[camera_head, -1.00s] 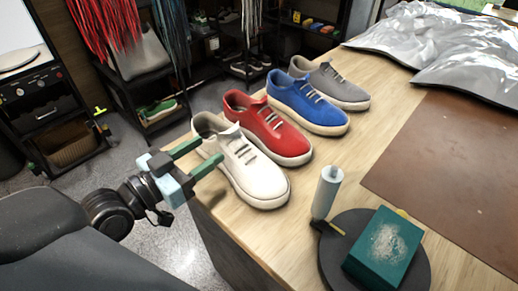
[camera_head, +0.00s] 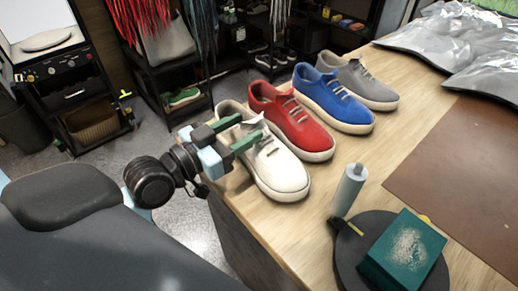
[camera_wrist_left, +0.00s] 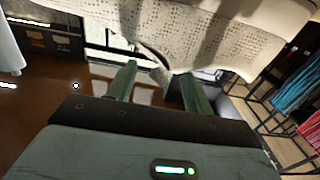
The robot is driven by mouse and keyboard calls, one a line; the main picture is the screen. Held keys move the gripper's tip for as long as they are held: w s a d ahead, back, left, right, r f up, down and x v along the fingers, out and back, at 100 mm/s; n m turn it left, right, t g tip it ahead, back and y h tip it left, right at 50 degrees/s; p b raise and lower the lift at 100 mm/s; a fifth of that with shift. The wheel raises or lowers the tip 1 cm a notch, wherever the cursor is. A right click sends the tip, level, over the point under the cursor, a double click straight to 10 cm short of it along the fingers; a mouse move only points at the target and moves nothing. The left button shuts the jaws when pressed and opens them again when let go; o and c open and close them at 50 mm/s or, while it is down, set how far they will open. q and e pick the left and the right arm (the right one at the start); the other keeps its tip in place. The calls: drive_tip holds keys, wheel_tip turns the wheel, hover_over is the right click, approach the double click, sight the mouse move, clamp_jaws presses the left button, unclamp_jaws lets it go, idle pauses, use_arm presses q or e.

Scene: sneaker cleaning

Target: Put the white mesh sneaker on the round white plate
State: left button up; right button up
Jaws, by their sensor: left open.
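The white mesh sneaker (camera_head: 280,174) stands at the table's left edge, at the near end of a row of shoes. My left gripper (camera_head: 250,126) is open at its heel and collar, with both green fingers overlapping the shoe's opening in the head view. In the left wrist view the sneaker's perforated upper (camera_wrist_left: 205,30) fills the top, and a pale flap hangs between the open fingers (camera_wrist_left: 158,70). I cannot tell whether the fingers touch it. A round white plate (camera_head: 47,40) lies on a white-topped unit at the far left. My right gripper is not in view.
A red sneaker (camera_head: 292,122) stands close beside the white one, then a blue (camera_head: 335,97) and a grey one (camera_head: 366,85). A white bottle (camera_head: 348,190) and a green box (camera_head: 403,251) on a dark round base (camera_head: 350,270) stand nearer. A brown mat (camera_head: 460,160) lies right.

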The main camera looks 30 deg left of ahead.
use_arm(q)
drive_tip(key=shift+d+x, duration=0.2)
drive_tip(key=shift+x, duration=1.8)
drive_tip(key=shift+s, duration=0.15)
drive_tip(key=shift+c, duration=0.4)
clamp_jaws()
